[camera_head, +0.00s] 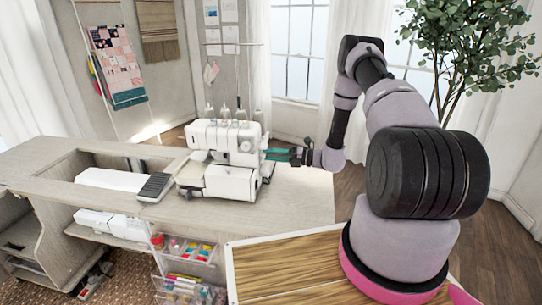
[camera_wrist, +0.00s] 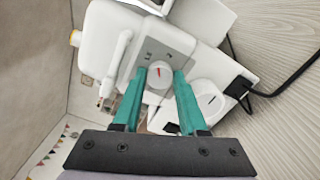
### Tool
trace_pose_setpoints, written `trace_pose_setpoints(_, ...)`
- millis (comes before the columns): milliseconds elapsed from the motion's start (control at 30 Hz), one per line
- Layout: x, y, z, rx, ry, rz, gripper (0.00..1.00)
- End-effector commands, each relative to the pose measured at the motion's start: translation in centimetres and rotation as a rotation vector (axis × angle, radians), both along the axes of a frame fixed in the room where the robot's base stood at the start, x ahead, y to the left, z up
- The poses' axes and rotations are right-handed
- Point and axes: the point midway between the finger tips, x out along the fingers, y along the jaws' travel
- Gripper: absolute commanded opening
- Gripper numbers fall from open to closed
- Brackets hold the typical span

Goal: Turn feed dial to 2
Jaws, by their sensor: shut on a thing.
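The white sewing machine (camera_head: 225,150) stands on the cabinet top, and its side fills much of the wrist view (camera_wrist: 105,45). The feed dial (camera_wrist: 159,76) is a round white knob with a red pointer mark, on a grey panel with small markings too small to read. My gripper (camera_wrist: 159,80) has its two green fingers on either side of the dial, closed on it. In the head view my gripper (camera_head: 275,154) reaches the right side of the machine. A second white round knob (camera_wrist: 210,99) with a dark line is to the right of the fingers.
The wooden cabinet top (camera_head: 305,195) is clear to the right of the machine. A dark foot pedal (camera_head: 155,187) lies to its left. A black cable and plug (camera_wrist: 240,87) are right of the machine. Clear drawers (camera_head: 190,250) sit below.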

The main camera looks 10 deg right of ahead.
Motion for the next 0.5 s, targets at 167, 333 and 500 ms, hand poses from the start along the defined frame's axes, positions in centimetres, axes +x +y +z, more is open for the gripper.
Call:
trace_pose_setpoints(167,0.00,-0.11,-0.12,0.061,0.151,-0.001,0.00)
trace_pose_setpoints(333,0.01,-0.11,-0.17,0.116,0.287,-0.001,0.00)
trace_pose_setpoints(500,0.00,-0.12,-0.22,0.162,0.397,-0.001,0.00)
